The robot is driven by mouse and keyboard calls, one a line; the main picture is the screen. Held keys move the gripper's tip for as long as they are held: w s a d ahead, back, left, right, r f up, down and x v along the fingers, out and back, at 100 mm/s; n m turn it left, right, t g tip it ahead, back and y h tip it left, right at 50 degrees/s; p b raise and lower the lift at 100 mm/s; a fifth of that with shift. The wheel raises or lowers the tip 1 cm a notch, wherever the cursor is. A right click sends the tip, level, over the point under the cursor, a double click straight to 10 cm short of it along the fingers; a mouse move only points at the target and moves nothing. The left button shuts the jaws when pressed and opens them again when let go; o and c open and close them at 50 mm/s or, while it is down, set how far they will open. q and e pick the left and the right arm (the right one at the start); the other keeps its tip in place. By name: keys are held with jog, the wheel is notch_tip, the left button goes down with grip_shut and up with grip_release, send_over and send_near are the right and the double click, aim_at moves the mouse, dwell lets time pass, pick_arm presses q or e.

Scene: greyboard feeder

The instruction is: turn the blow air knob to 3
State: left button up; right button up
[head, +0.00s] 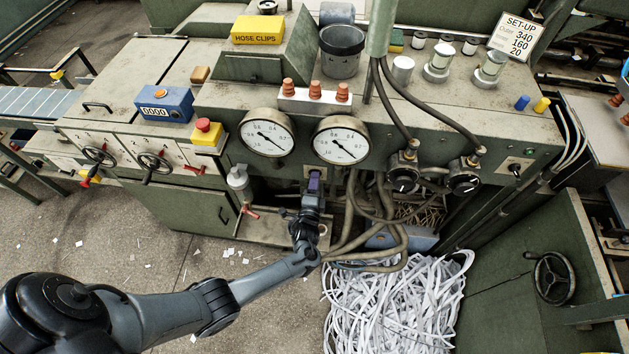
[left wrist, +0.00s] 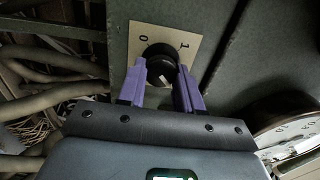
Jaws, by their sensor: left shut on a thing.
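Two round black knobs with white dial marks, the left one (head: 403,178) and the right one (head: 464,183), sit on the machine front at the right of the gauges, below black hoses. Their labels are too small to read, so I cannot tell which is the blow air knob. My left gripper (head: 315,183) is below the right gauge, left of both. In the left wrist view its purple fingers (left wrist: 161,78) are shut on a black switch knob (left wrist: 160,58) on a plate (left wrist: 187,35) marked 0 and 1. My right gripper is not in view.
Two gauges (head: 341,140) sit just above my left gripper. Thick hoses (head: 388,225) hang to its right, above a heap of paper strips (head: 390,300). A set-up sign (head: 516,35) reads 340, 160, 20. A red button on a yellow box (head: 207,133) is at the left.

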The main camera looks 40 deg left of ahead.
pick_arm(q)
jog(key=shift+a+f+m+p, duration=0.1)
jog(key=shift+m+p, duration=0.6)
jog(key=shift+m, duration=3.8)
jog(key=shift+a+f+m+p, duration=0.1)
jog(key=shift+m+p, duration=0.55)
jog(key=shift+m, duration=3.85)
jog(key=shift+s, duration=0.1)
jog(key=o, duration=1)
jog(key=shift+o, duration=0.2)
